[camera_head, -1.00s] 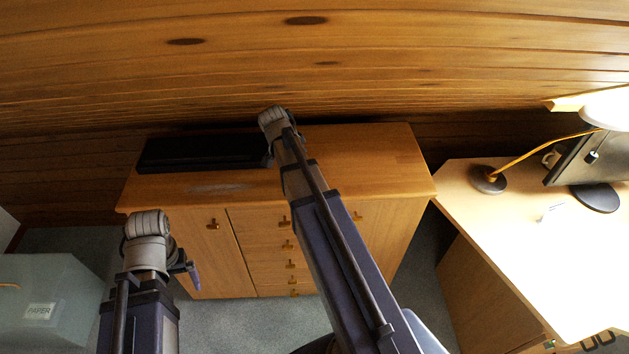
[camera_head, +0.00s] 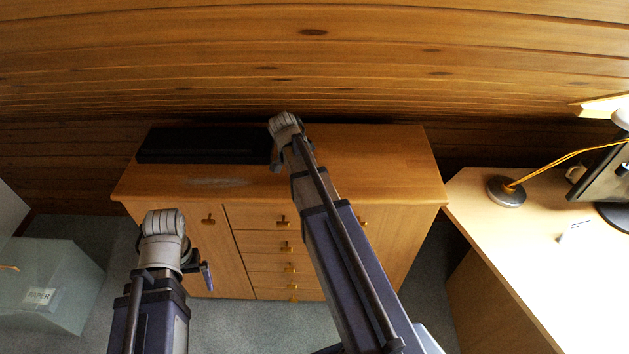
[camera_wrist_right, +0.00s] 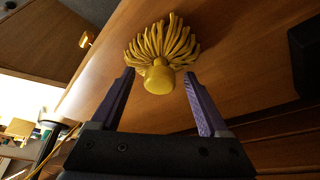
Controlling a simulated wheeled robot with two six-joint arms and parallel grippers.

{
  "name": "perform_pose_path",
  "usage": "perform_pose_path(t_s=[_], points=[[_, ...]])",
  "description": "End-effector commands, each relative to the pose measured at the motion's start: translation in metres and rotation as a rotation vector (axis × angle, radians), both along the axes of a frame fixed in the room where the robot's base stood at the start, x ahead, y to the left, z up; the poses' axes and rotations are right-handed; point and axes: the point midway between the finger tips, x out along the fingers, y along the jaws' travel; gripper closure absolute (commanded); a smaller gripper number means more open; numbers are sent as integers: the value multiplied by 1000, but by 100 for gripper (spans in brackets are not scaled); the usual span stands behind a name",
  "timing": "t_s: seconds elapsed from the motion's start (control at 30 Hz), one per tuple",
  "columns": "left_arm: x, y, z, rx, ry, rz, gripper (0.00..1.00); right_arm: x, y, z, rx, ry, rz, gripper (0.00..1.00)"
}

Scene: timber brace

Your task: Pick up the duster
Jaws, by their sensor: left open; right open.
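The yellow duster (camera_wrist_right: 158,55) shows in the right wrist view, on the wooden cabinet top, with fanned strands and a rounded knob end facing my gripper. My right gripper (camera_wrist_right: 160,78) is open, with its two purple fingers on either side of the knob end. I cannot tell if they touch it. In the head view my right arm reaches over the cabinet top and hides the duster. My left gripper (camera_head: 201,273) is open and empty, low in front of the cabinet's left door.
A black box-like object (camera_head: 205,145) lies on the cabinet top (camera_head: 360,160), left of my right wrist. A desk (camera_head: 520,240) with a lamp (camera_head: 506,192) and monitor stands at the right. A translucent bin (camera_head: 45,285) labelled paper is at the lower left. Plank wall behind.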

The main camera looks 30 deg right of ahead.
Motion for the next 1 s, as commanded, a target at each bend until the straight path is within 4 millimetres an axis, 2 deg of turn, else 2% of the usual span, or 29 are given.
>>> perform_pose_path(t_s=[0.07,0.73,1.0], points=[[0,0,1,0,0,0,0,0,0,1,0,0,0,23],[0,0,1,0,0,0,0,0,0,1,0,0,0,98],[0,0,1,0,0,0,0,0,0,1,0,0,0,100]])
